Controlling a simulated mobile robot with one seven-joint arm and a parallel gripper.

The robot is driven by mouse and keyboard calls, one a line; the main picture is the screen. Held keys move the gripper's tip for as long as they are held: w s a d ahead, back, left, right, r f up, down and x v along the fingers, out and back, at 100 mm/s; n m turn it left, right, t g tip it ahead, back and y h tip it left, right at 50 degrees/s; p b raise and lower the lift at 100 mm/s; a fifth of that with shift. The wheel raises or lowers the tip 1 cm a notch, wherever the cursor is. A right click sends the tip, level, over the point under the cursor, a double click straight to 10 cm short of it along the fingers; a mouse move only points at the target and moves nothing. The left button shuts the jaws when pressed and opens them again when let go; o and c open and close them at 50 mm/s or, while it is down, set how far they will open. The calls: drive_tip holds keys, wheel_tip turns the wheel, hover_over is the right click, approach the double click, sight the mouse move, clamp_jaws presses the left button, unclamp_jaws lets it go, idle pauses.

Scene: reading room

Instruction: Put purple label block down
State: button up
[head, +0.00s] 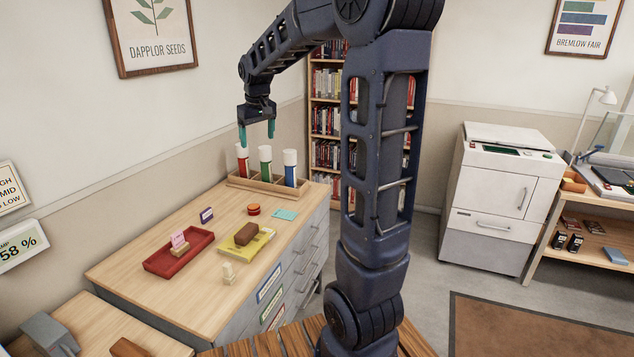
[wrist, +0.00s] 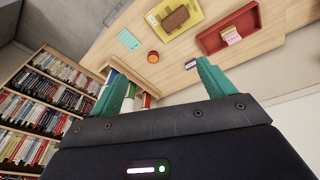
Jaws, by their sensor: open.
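The purple label block (head: 206,215) stands upright on the wooden cabinet top (head: 130,273), behind the red tray and apart from my gripper. It also shows small in the wrist view (wrist: 190,65), near the fingertip on the right. My gripper (head: 257,132) is open and empty, with its teal fingers pointing down above the tube rack at the cabinet's back end. In the wrist view the open fingers (wrist: 160,75) frame part of the cabinet top, with nothing between them.
The wooden rack (head: 262,185) holds red, green and blue tubes beneath my gripper. A red tray (head: 155,263) holds a pink-labelled block. A brown block (head: 245,234) lies on a yellow book (head: 262,243). A round orange-red item (head: 253,210) and teal card (head: 285,215) lie nearby.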

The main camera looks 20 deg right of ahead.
drive_tip(key=s+d+f+m+t, duration=0.1)
drive_tip(key=s+d, duration=0.3)
drive_tip(key=s, duration=1)
drive_tip(key=s+d+f+m+t, duration=0.1)
drive_tip(key=s+d+f+m, duration=0.2)
drive_tip(key=s, duration=1.2)
drive_tip(key=shift+s+d, duration=0.25)
drive_tip(key=shift+d, duration=0.15)
drive_tip(key=shift+f, duration=0.1)
